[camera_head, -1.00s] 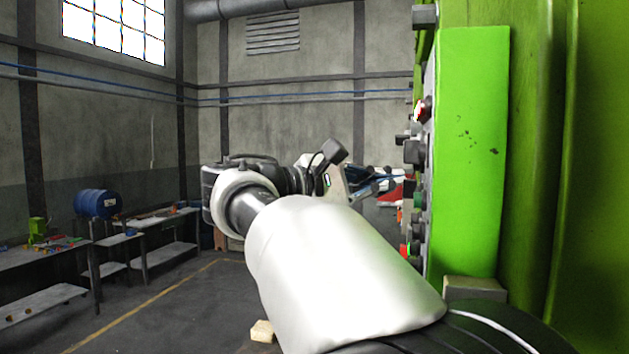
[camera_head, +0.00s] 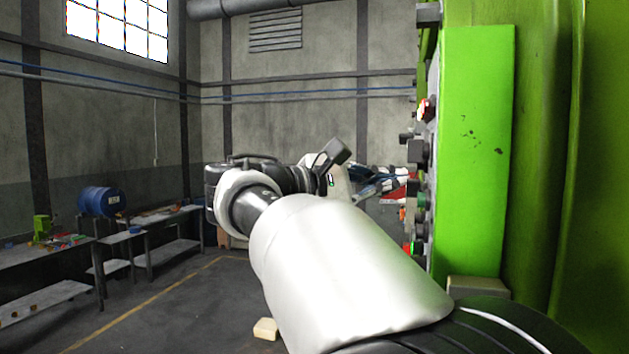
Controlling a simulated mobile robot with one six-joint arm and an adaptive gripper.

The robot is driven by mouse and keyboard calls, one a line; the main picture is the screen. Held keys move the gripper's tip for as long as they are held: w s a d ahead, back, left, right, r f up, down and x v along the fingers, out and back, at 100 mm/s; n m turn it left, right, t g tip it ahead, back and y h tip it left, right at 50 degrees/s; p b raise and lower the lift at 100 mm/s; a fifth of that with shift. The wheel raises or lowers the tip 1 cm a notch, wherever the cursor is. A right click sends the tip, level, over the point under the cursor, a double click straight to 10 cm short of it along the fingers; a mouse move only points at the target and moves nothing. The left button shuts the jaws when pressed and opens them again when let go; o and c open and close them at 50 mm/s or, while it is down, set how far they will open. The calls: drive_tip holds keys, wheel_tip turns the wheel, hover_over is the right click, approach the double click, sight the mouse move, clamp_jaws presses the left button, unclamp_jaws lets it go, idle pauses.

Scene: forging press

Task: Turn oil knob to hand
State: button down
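The green press's control panel (camera_head: 473,150) is seen nearly edge-on at the right. Several knobs and buttons stick out from its left face, among them a black knob (camera_head: 417,153) and a red button (camera_head: 424,110). I cannot tell which of them is the oil knob, and no labels are readable. My gripper (camera_head: 402,180) is at the far end of my arm, with its fingers pointing right toward the panel's controls at mid height. The fingers are small and overlap in this view, so their opening and any contact with a knob cannot be made out.
The green press body (camera_head: 575,180) fills the right side. Workbenches (camera_head: 170,215) with small items and a blue drum (camera_head: 100,201) stand at the left. A pale block (camera_head: 265,329) lies on the floor. The floor between benches and press is largely open.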

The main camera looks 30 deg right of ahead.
drive_tip(key=w+a+p, duration=0.5)
drive_tip(key=w+p, duration=0.1)
drive_tip(key=shift+w+r, duration=0.2)
drive_tip(key=shift+w, duration=0.15)
idle(0.6)
idle(0.4)
